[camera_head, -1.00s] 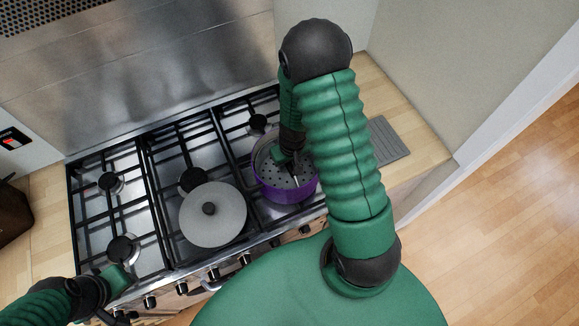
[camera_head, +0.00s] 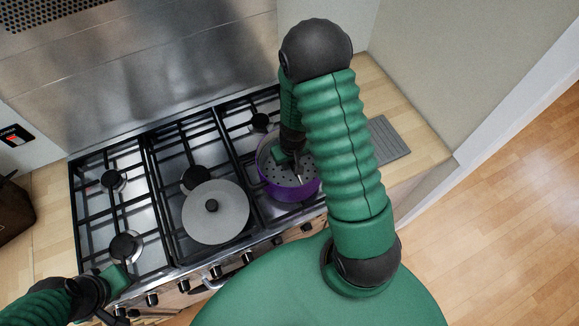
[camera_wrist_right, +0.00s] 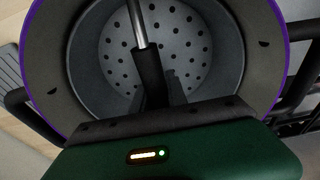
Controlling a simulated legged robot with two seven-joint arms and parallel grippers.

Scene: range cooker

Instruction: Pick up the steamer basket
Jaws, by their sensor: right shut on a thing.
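The steamer basket (camera_head: 284,177) is grey inside with a perforated bottom and sits in a purple pot (camera_head: 287,193) on the right part of the hob. In the right wrist view the basket (camera_wrist_right: 115,70) fills the middle, with the purple rim around it. A metal rod with a black grip (camera_wrist_right: 150,72) rises from its middle. My right gripper (camera_wrist_right: 158,92) is shut on this central handle; in the head view the gripper (camera_head: 296,168) reaches down into the pot, partly hidden by my arm. My left gripper (camera_head: 112,312) is low at the left edge, its fingers unclear.
A grey round lid (camera_head: 216,212) with a black knob lies on the hob left of the pot. The black grates (camera_head: 112,200) of the gas hob (camera_head: 145,250) surround both. A grey ribbed mat (camera_head: 388,140) lies on the wooden counter at right. A dark brown object (camera_head: 12,212) stands far left.

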